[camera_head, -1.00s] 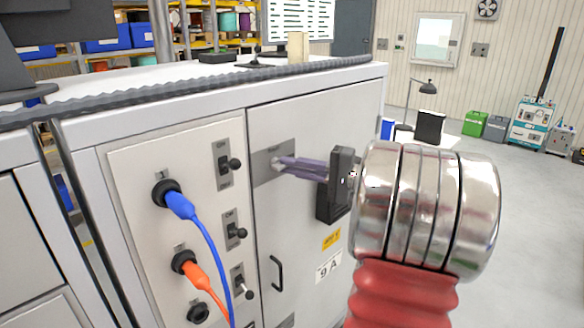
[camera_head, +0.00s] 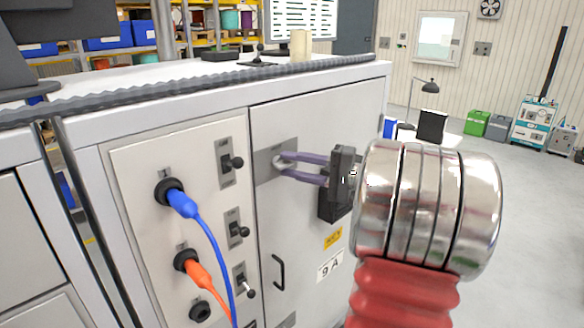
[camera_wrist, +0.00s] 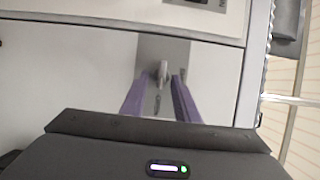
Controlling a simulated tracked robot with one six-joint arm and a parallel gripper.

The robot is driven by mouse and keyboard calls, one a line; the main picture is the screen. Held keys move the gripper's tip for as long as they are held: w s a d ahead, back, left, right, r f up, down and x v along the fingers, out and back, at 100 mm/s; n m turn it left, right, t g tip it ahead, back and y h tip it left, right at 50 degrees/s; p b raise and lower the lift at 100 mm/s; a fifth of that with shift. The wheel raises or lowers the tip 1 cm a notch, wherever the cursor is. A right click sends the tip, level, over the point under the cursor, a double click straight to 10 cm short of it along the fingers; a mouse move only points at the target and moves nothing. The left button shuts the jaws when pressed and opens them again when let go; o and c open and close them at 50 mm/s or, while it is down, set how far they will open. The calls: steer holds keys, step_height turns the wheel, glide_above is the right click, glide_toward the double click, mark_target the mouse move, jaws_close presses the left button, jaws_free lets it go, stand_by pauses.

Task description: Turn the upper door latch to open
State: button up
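The upper door latch (camera_wrist: 162,72) is a small pale lever on a grey plate (camera_head: 264,166), high on the cabinet door (camera_head: 300,215). In the wrist view the lever runs up and down the picture, between my two purple fingers. My gripper (camera_head: 282,162) is at the latch, its fingers spread apart, one on each side of the lever. In the wrist view (camera_wrist: 158,78) gaps show between the lever and both fingers. In the head view the fingers partly hide the lever, and my wrist covers the door's right part.
Left of the door is a panel with switches (camera_head: 231,163), a blue plug (camera_head: 182,203) and an orange plug (camera_head: 192,267). A dark door handle (camera_head: 279,272) sits below the latch. A ridged black cable (camera_head: 190,88) runs along the cabinet top. Floor at right is open.

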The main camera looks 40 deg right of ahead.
steer(key=v, duration=1.3)
steer(key=shift+s, duration=0.35)
steer(key=shift+d+f, duration=0.1)
steer(key=shift+d, duration=0.05)
